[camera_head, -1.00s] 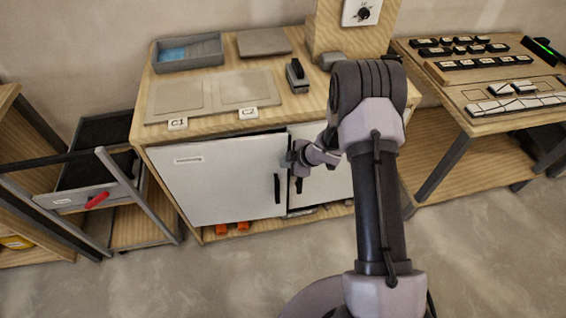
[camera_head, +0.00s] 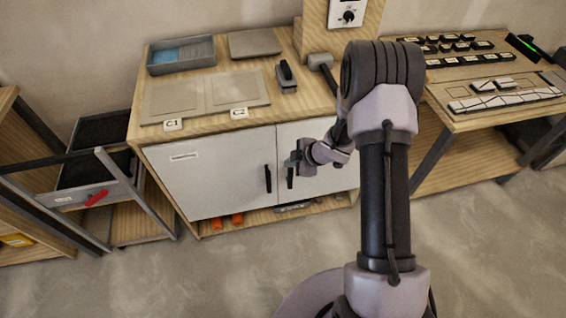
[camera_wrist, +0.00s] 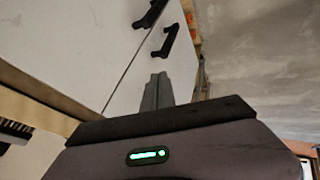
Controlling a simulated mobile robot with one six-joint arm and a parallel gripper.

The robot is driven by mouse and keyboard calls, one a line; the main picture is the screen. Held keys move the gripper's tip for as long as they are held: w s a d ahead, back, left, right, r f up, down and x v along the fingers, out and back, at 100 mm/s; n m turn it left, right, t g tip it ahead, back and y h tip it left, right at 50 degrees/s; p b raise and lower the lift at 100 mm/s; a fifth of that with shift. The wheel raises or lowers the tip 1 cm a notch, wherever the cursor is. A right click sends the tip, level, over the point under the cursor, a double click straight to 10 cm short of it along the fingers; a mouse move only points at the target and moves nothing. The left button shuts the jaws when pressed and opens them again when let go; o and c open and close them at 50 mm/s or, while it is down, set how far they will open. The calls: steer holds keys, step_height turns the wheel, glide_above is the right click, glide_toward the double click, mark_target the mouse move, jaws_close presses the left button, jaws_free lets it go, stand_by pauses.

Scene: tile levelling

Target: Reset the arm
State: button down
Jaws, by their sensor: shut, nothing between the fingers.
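My arm (camera_head: 385,200) reaches out over the floor with its elbow raised in front of the right side of the cabinet. My gripper (camera_head: 292,160) is in front of the cabinet's white doors, close to the right door's handle (camera_head: 290,177). In the wrist view my gripper (camera_wrist: 157,88) has its fingers together, with nothing between them. The left door (camera_head: 205,175) and right door (camera_head: 315,180) look flush, with a thin seam between them. Two dark handles show in the wrist view beyond the fingertips, apart from them. Whether any finger touches a door is unclear.
The cabinet top (camera_head: 215,115) holds plates marked C1 and C2, a grey tray (camera_head: 181,55) and a black-handled tool (camera_head: 286,76). A drawer cart (camera_head: 85,190) stands left. A table with tiles (camera_head: 505,95) stands right. The floor (camera_head: 200,270) in front is clear.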

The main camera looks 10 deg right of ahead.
steer(key=s+d+r+m+t+h, duration=0.1)
steer(key=d+r+m+h, duration=0.15)
steer(key=r, duration=0.65)
steer(key=s+d+r+m+h, duration=0.2)
steer(key=r+m, duration=0.2)
steer(key=r, duration=0.4)
steer(key=s+d+r+m+t+h, duration=0.1)
steer(key=d+r+m+h, duration=0.15)
steer(key=r, duration=0.65)
steer(key=s+a+r+m+g+y, duration=0.1)
steer(key=s+a+r+m, duration=0.1)
steer(key=s+r+m, duration=0.35)
steer(key=s+a+r+m, duration=0.2)
steer(key=s+a, duration=0.1)
steer(key=s, duration=0.5)
steer(key=s+a+r+m+g+y, duration=0.1)
steer(key=s+a+m+y, duration=0.2)
steer(key=s+a, duration=0.5)
steer(key=s+m, duration=0.1)
steer(key=s, duration=0.3)
steer(key=shift+s+a+r+y, duration=0.15)
steer(key=shift+s+r+y, duration=0.15)
steer(key=shift+r, duration=0.05)
